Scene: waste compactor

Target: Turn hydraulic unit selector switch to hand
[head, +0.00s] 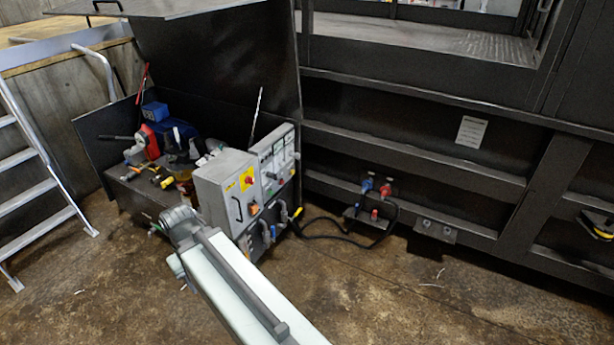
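The hydraulic unit (165,165) stands in an open black housing at left centre in the head view. Its grey control box (213,192) has a red knob on a yellow plate (248,179) and a black handle. A lighter panel (268,150) beside it carries gauges and several small controls. The selector switch is too small to tell apart, and its setting cannot be read. My arm reaches from the bottom edge to just in front of the control box and covers part of its lower left. I cannot make out my gripper beyond the arm's far joint.
A metal ladder (40,150) stands at the left. A raised lid (215,60) is behind the unit. Black cables run from the unit to blue and red connectors (376,187) on the dark compactor wall (420,130). The concrete floor (400,300) at right front is mostly clear.

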